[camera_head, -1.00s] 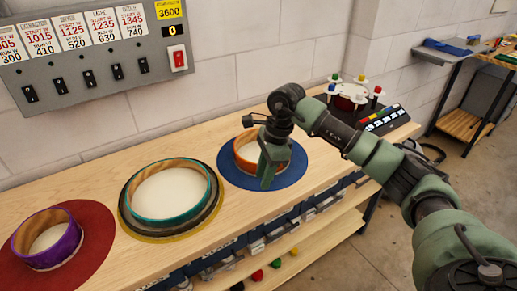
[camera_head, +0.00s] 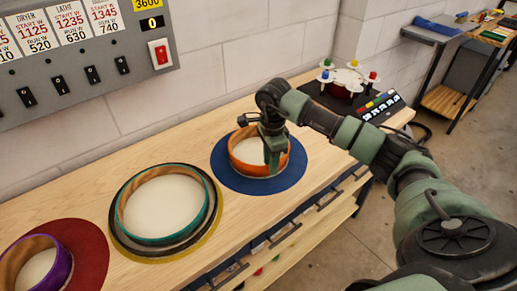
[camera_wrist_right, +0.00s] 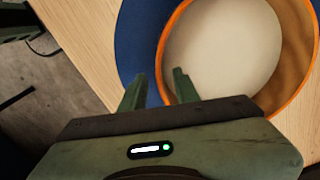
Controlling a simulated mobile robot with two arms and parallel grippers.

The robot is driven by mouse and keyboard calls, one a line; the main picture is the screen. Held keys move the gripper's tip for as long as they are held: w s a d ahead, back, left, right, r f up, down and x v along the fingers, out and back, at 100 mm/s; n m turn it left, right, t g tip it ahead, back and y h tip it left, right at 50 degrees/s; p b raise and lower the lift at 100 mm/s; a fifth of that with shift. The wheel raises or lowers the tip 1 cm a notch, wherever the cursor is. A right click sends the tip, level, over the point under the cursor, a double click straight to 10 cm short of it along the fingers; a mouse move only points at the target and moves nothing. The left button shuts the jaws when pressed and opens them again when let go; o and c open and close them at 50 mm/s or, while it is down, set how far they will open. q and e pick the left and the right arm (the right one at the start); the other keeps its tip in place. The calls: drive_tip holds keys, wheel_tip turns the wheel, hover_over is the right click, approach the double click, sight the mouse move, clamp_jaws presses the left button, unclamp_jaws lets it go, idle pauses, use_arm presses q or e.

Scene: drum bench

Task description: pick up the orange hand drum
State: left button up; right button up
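The orange hand drum (camera_head: 250,168) lies on a round blue mat (camera_head: 228,178) on the wooden bench. My right gripper (camera_head: 274,168) is over the right front part of its rim, pointing down. In the right wrist view the gripper (camera_wrist_right: 160,88) is open. One finger is outside the drum over the blue mat, the other just inside the orange rim; the drum (camera_wrist_right: 222,45) shows its pale skin. The rim passes between the fingers; I cannot tell whether they touch it. My left gripper is not in view.
A teal drum (camera_head: 163,205) sits on a black and yellow mat to the left, and a purple drum (camera_head: 62,262) on a red mat farther left. A device with coloured knobs (camera_head: 345,85) stands behind my right arm. A switch panel (camera_head: 110,75) is on the wall.

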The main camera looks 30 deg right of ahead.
drive_tip(key=shift+f, duration=0.85)
clamp_jaws()
drive_tip(key=shift+w+r, duration=0.1)
idle(0.6)
